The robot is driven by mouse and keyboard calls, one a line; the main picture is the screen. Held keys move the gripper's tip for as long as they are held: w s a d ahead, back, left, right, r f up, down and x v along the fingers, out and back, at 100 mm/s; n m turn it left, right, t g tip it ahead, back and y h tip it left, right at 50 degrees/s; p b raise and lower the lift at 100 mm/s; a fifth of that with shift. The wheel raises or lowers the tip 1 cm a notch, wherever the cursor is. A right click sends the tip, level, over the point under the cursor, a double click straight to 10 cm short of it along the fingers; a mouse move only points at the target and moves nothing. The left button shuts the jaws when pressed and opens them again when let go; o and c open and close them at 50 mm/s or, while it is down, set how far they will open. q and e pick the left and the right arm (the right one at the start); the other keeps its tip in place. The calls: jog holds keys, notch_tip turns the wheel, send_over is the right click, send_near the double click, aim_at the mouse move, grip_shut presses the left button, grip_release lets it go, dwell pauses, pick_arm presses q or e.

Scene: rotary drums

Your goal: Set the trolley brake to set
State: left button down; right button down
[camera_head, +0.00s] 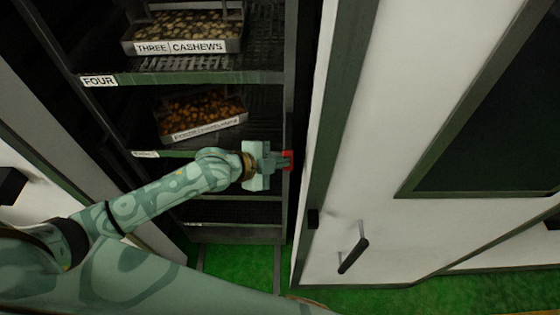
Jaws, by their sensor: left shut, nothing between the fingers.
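The trolley (180,77) is a dark rack with several shelves, standing in the upper middle of the head view. A small red part (287,160) shows at its right post; it may be the brake lever, but I cannot tell its position. My left gripper (272,162) is shut and empty right beside the red part. I cannot tell whether they touch, and the gripper hides part of it. My right gripper is not in view.
A tray labelled cashews (185,47) and a lower tray of brown pieces (203,128) sit on the shelves. A white cabinet wall (385,120) with a dark handle (354,255) stands close on the right. Green floor (240,262) shows below.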

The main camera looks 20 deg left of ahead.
pick_arm(q)
jog(key=w+a+f+m+t+h+b, duration=0.1)
jog(key=w+f+m+t+b, duration=0.4)
jog(key=b, duration=1.2)
notch_tip(320, 180, down, 2)
jog(key=shift+w+a+f+m+t+h+b, duration=0.2)
jog(key=shift+w+a+m+t+h+b, duration=0.25)
jog(key=shift+w+t, duration=0.65)
jog(key=shift+a, duration=0.1)
jog(key=shift+r, duration=0.15)
